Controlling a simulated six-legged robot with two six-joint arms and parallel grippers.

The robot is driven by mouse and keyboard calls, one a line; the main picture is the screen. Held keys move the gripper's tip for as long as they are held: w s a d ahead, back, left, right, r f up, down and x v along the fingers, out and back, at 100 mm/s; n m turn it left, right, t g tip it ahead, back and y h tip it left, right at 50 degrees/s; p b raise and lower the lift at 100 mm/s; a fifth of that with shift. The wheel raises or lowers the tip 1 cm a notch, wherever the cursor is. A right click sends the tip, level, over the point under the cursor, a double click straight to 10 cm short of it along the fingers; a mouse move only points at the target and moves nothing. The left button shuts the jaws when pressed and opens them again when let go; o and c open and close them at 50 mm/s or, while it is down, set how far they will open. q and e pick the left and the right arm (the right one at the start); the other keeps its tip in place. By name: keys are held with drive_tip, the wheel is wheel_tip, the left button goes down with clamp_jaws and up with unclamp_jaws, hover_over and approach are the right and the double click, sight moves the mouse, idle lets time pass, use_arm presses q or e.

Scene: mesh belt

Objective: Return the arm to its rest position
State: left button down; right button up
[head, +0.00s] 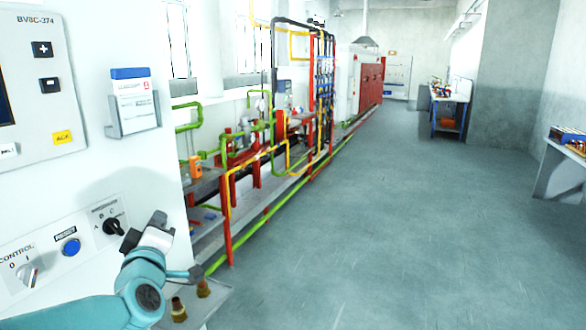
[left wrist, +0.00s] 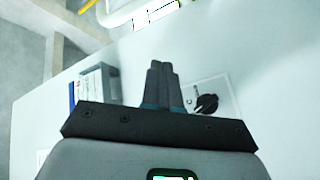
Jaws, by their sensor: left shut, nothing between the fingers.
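My left arm comes in from the lower left in the head view, teal and grey. Its gripper (head: 128,241) is in front of the white control panel (head: 60,195), close to the black selector knob (head: 114,227). In the left wrist view the two dark fingers (left wrist: 161,82) are together with nothing between them. The black knob also shows there (left wrist: 207,104), just right of the fingers and apart from them in the picture. Whether the gripper touches the panel cannot be told. My right gripper is in neither view.
The panel also carries a blue button (head: 71,246), a grey switch (head: 28,275) and a document holder (head: 135,105). Coloured pipes (head: 230,215) run behind it. Brass fittings (head: 179,309) sit on a ledge below the gripper. The grey floor (head: 400,220) to the right is clear.

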use_arm(q)
drive_tip(key=s+d+f+m+g+h, duration=0.2)
drive_tip(key=d+f+g, duration=0.1)
drive_tip(key=f, duration=0.8)
drive_tip(key=s+d+f+m+g+h, duration=0.2)
drive_tip(key=s+d+f+m, duration=0.1)
drive_tip(key=f, duration=0.9)
drive_tip(key=s+d+f+m+g+h, duration=0.2)
drive_tip(key=d+f+g, duration=0.1)
drive_tip(key=f, duration=0.8)
drive_tip(key=s+d+f+m+g+h, duration=0.1)
drive_tip(key=s+d+f+g, duration=0.1)
drive_tip(key=s+f, duration=0.4)
drive_tip(key=s+d+f+m+g, duration=0.2)
drive_tip(key=s+f, duration=0.4)
drive_tip(key=s, duration=0.6)
drive_tip(key=s+d+f+m+g+h, duration=0.1)
drive_tip(key=s+d+f+g, duration=0.2)
drive_tip(key=s+f+g, duration=0.3)
drive_tip(key=s, duration=0.3)
drive_tip(key=shift+d+h, duration=0.15)
drive_tip(key=shift+h, duration=0.15)
drive_tip(key=shift+s+f, duration=0.1)
